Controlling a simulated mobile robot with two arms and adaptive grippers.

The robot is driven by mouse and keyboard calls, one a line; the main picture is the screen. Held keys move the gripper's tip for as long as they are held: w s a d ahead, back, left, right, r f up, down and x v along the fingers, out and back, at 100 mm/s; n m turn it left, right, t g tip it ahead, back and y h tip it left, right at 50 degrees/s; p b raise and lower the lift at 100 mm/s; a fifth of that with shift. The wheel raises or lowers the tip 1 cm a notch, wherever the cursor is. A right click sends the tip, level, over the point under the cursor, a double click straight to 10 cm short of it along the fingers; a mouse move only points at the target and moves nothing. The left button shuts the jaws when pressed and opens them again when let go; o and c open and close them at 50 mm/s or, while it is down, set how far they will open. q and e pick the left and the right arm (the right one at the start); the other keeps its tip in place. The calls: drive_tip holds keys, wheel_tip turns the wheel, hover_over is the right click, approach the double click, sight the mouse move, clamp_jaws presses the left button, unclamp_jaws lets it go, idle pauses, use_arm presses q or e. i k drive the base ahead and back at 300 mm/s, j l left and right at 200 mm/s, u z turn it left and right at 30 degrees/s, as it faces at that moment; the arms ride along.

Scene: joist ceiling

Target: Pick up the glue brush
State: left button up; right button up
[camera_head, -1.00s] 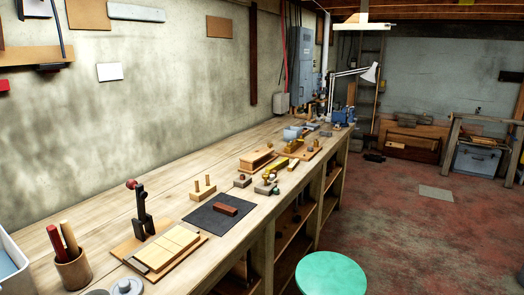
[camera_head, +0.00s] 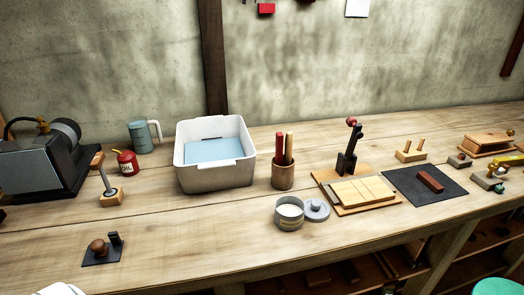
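No thing is plainly a glue brush. A wooden cup (camera_head: 283,176) on the workbench holds upright sticks, red (camera_head: 279,147) and light brown (camera_head: 289,146); their lower ends are hidden, so I cannot tell whether one is a brush. A grey round tin (camera_head: 289,222) with pale contents stands open in front of the cup, its grey lid (camera_head: 316,211) beside it. A brown-topped tool (camera_head: 99,163) stands upright in a small wooden block (camera_head: 112,197) at the left. Neither gripper shows; a white shape cut off at the bottom left edge is unclear.
A white bin (camera_head: 217,177) stands left of the cup. A board with pale wood strips (camera_head: 362,191) and a black toggle clamp (camera_head: 348,160) are right of it. A dark machine (camera_head: 40,165), red oil can (camera_head: 126,163) and blue-grey mug (camera_head: 140,137) stand left. The front bench strip is mostly clear.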

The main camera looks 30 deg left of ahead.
sight(289, 142)
drive_tip(key=u, duration=0.85)
